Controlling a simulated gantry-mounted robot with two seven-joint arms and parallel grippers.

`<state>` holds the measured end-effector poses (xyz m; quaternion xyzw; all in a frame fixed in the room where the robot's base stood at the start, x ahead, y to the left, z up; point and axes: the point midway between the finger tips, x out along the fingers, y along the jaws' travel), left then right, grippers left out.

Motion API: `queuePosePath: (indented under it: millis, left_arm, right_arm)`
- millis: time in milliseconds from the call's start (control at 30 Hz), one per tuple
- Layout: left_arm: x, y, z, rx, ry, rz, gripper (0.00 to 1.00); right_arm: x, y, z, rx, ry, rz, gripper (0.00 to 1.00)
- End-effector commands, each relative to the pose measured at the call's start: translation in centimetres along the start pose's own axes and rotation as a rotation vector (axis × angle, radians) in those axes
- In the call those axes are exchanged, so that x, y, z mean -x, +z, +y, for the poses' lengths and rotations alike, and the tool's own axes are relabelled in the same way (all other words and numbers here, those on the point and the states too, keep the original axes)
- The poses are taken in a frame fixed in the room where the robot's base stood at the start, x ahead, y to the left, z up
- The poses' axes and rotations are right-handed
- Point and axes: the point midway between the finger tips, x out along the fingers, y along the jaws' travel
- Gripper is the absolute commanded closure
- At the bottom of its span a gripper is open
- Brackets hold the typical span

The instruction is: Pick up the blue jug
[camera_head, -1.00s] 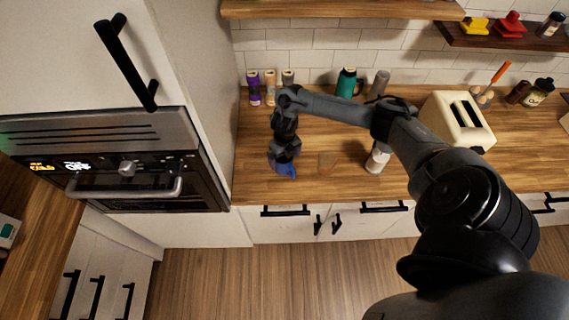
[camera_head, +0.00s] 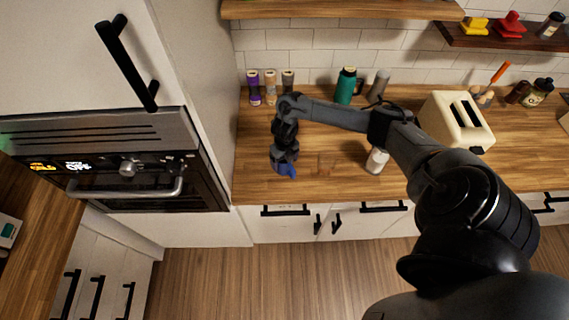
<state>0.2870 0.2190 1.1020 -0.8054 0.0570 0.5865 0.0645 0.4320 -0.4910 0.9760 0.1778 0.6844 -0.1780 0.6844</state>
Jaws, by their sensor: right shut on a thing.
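The blue jug (camera_head: 287,171) is near the left end of the wooden counter, close to its front edge. Only a small blue part of it shows below my right gripper (camera_head: 285,161). The gripper is shut on the jug from above and hides most of it. I cannot tell whether the jug touches the counter. My left gripper is out of view.
A white bottle (camera_head: 377,160) stands right of the jug. A teal flask (camera_head: 347,85), a grey bottle (camera_head: 379,84) and a purple-wrapped bottle (camera_head: 254,88) stand at the back. A cream toaster (camera_head: 456,122) is further right. A tall cabinet (camera_head: 208,100) borders the left.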

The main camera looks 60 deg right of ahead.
Motion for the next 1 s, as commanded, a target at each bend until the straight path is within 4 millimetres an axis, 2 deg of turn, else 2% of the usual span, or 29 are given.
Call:
queuePosePath:
  millis: [567, 1000]
  left_arm:
    - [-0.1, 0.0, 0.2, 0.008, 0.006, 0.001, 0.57]
    - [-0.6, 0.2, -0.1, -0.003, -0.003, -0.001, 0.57]
  right_arm:
    - [1.0, 0.1, 0.0, 0.001, 0.001, -0.001, 0.58]
    - [4.2, 0.1, 0.0, 0.001, 0.000, -0.003, 0.58]
